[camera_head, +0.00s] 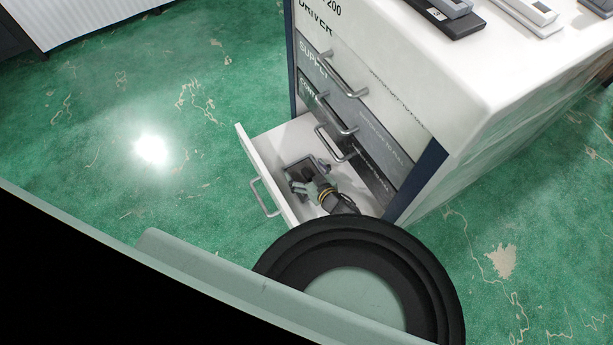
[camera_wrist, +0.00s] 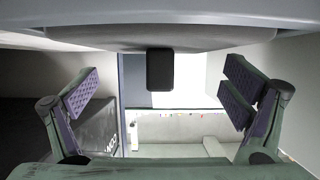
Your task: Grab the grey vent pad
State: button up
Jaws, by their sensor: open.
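The bottom drawer (camera_head: 249,150) of the white cabinet is pulled out. My gripper (camera_head: 303,176) reaches down into it, beside a dark grey item whose outline merges with the gripper. I cannot tell surely whether that item is the grey vent pad. In the wrist view my gripper (camera_wrist: 168,100) is open, with its purple-padded fingers wide apart and nothing clasped between them. A small black block (camera_wrist: 160,69) shows between the fingers, apart from both. A grey slab (camera_wrist: 97,128) shows by the left finger. Neither is clearly identifiable as the pad.
Closed drawers with metal handles (camera_head: 346,75) stand over the open one. Grey devices (camera_head: 447,14) lie on the white cabinet top (camera_head: 470,70). The drawer walls surround my gripper closely. Green floor (camera_head: 100,130) is free to the left. A white ribbed unit (camera_head: 85,18) stands at the back left.

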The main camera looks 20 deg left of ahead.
jog(key=c, duration=1.7)
